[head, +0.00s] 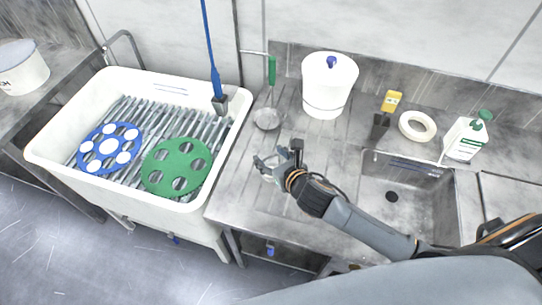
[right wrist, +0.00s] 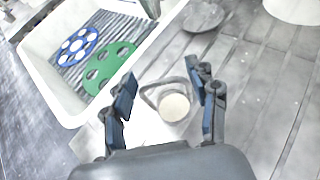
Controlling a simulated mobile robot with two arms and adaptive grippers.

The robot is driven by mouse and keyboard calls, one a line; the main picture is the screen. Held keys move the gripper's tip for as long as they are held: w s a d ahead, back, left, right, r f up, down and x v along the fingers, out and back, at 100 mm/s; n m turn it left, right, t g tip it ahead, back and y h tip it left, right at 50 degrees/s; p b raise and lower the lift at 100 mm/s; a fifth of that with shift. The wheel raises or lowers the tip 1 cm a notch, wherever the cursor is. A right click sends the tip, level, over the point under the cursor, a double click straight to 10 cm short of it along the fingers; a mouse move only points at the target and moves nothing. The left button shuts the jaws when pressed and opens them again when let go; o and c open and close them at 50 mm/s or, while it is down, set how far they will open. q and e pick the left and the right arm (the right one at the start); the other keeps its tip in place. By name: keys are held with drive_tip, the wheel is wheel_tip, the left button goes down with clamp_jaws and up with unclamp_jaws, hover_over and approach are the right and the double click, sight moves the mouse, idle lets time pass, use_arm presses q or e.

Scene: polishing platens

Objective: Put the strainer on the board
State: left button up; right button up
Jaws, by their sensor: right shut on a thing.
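A strainer with a round grey mesh bowl (head: 267,118) and a green handle (head: 272,70) is upright near the wall; whether it hangs or stands I cannot tell. Its bowl shows at the top of the right wrist view (right wrist: 203,15). The grooved steel draining board (head: 240,190) lies between the white basin and the sink. My right gripper (head: 270,165) is over this board, in front of the strainer and apart from it. It is shut on a small clear cup (right wrist: 174,106) with a pale round bottom. My left gripper is out of view.
The white basin (head: 50,147) at left holds a blue disc (head: 108,148) and a green disc (head: 178,166) with holes. A white lidded pot (head: 327,88), a yellow-topped item (head: 391,101), a tape roll (head: 417,126) and a bottle (head: 465,139) stand behind the sink (head: 420,205).

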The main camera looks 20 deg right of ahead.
drive_tip(key=shift+f, duration=0.15)
drive_tip(key=shift+f, duration=0.15)
drive_tip(key=o, duration=1.6)
drive_tip(key=shift+o, duration=0.2)
drive_tip(key=shift+r, duration=0.25)
drive_tip(key=b+v, duration=0.1)
drive_tip(key=v, duration=1.1)
drive_tip(key=shift+b, duration=0.35)
